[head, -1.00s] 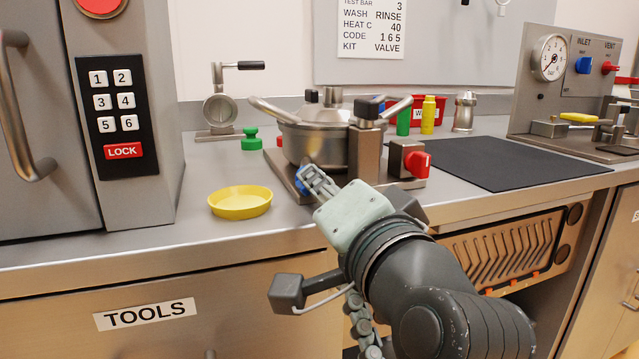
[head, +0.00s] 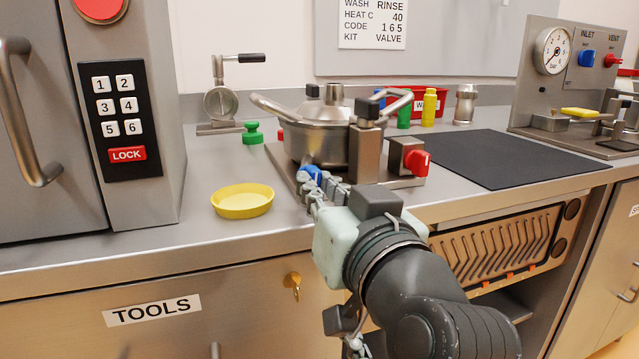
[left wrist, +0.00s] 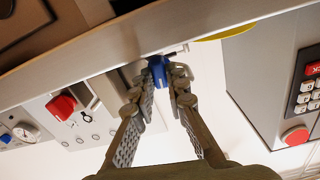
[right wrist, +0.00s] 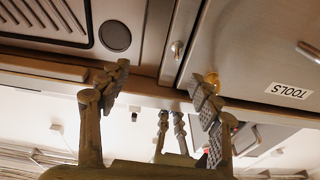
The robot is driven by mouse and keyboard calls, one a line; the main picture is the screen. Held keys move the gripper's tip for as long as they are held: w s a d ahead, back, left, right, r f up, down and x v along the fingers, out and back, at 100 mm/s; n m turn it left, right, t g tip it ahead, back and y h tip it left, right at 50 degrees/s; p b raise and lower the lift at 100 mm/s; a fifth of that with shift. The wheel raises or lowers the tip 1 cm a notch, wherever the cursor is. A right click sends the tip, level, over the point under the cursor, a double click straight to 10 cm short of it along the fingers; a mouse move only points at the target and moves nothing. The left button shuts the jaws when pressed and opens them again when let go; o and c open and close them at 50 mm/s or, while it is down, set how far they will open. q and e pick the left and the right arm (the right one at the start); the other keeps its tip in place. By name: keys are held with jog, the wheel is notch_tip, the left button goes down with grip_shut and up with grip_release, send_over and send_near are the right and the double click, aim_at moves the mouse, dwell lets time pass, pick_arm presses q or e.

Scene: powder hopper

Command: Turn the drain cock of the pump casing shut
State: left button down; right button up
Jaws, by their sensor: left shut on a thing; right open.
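The steel pump casing (head: 318,145) stands on a base plate on the counter, with two bar handles and a lid. Its blue drain cock (head: 311,174) is low on the front side. My left gripper (head: 315,190) reaches up to it from the front and is shut on the cock. In the left wrist view the blue cock (left wrist: 158,70) sits between the fingertips, which hide part of it. The cock's exact angle cannot be told. My right gripper (right wrist: 160,86) is open and empty, in front of the cabinet fronts below the counter.
A yellow dish (head: 242,201) lies left of the casing, near the counter's front edge. A red knob (head: 417,163) on a block is close to its right. A green knob (head: 252,133) stands behind left. A black mat (head: 490,158) lies right. A brass key (head: 292,285) sticks out of the TOOLS drawer.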

pick_arm(q)
jog(key=shift+n, duration=0.5)
pick_arm(e)
jog(key=shift+w+d+f, duration=0.1)
jog(key=shift+f, duration=0.25)
pick_arm(q)
jog(key=c, duration=1.8)
grip_release()
jog(key=v, duration=0.7)
jog(key=shift+s, duration=0.25)
